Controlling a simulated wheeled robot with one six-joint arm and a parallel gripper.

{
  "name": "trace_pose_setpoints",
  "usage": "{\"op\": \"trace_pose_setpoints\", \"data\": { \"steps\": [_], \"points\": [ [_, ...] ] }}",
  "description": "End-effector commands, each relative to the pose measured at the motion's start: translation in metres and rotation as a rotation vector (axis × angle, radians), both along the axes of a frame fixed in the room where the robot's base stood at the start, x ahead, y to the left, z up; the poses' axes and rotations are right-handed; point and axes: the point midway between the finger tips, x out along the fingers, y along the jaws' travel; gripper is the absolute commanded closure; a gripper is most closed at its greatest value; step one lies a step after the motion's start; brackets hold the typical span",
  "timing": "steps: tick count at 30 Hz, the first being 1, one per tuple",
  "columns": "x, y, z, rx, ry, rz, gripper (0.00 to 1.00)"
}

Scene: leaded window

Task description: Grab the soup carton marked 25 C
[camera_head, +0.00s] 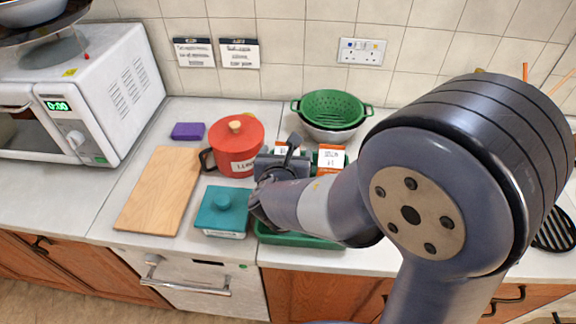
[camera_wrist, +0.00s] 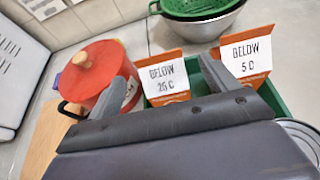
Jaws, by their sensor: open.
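The soup carton marked BELOW 25 C (camera_wrist: 168,80) is orange and white and stands in a green crate (camera_wrist: 272,97). In the wrist view it appears between the two fingers of my gripper (camera_wrist: 168,68), which are apart with the carton beyond them. My palm hides its lower part. A second carton, marked BELOW 5 C (camera_wrist: 246,55), stands to its right. In the head view my gripper (camera_head: 284,152) is over the crate's left part and mostly covers the 25 C carton; the other carton (camera_head: 331,158) shows to the right. Contact with the carton cannot be told.
A red lidded pot (camera_head: 236,147) stands close left of my gripper. A teal lidded box (camera_head: 221,212) and a wooden board (camera_head: 160,190) lie nearer left. A green colander (camera_head: 331,106) in a metal bowl stands behind the crate. A microwave (camera_head: 95,90) is far left.

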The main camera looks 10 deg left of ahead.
Motion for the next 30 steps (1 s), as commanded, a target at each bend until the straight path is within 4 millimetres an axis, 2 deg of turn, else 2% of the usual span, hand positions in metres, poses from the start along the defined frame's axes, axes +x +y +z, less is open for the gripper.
{"op": "trace_pose_setpoints", "data": {
  "steps": [12,22,30],
  "points": [
    [0.04,0.003,-0.02,-0.003,0.002,-0.001,0.19],
    [0.045,0.003,-0.022,0.001,0.0,0.0,0.19],
    [0.044,0.003,-0.022,0.0,0.0,-0.001,0.41]
  ]
}}
